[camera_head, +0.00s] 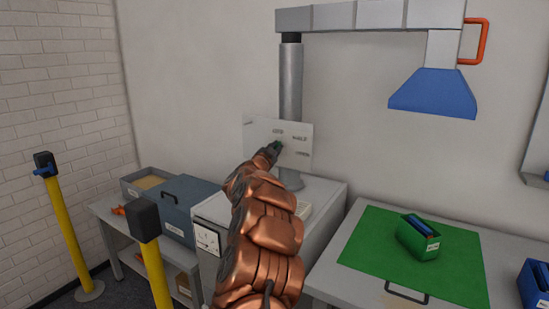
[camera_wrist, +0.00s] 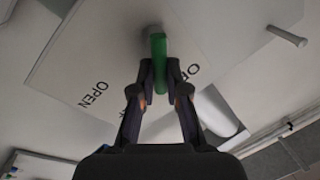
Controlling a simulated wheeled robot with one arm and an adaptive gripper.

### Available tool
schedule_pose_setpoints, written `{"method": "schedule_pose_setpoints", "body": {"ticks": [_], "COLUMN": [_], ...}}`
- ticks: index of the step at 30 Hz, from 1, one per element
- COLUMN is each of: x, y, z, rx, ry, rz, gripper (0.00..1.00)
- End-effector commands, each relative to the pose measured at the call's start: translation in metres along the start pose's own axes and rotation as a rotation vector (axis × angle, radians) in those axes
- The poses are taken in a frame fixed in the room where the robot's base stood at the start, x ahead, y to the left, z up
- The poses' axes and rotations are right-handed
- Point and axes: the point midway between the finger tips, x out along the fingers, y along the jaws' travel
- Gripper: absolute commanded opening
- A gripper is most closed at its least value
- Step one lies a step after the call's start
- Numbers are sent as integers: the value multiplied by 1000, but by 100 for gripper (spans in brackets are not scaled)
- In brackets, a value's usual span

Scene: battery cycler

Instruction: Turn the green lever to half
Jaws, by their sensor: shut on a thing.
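The green lever (camera_wrist: 159,62) stands out from a white panel (camera_wrist: 85,62) and sits between my gripper's (camera_wrist: 160,82) fingertips in the wrist view. My gripper is shut on it. The panel carries printed words; two read OPEN, and another is partly covered by a finger. In the head view the panel (camera_head: 300,150) hangs in front of a grey vertical pipe. My arm hides part of the panel's lower left.
A grey pipe (camera_head: 291,85) rises to a duct with a blue hood (camera_head: 435,93). A grey cabinet (camera_head: 325,190) stands below the panel. At right, a green mat (camera_head: 365,245) bears a green box (camera_head: 418,238). Yellow posts (camera_head: 68,225) stand at left.

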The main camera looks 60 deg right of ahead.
Motion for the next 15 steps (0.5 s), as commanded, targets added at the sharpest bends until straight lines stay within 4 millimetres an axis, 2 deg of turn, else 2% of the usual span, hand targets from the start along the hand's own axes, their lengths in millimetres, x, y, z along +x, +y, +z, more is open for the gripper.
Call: {"method": "schedule_pose_setpoints", "body": {"ticks": [15], "x": [-1], "y": [4], "z": [1], "rx": [126], "ry": [25], "rz": [1], "gripper": [0]}}
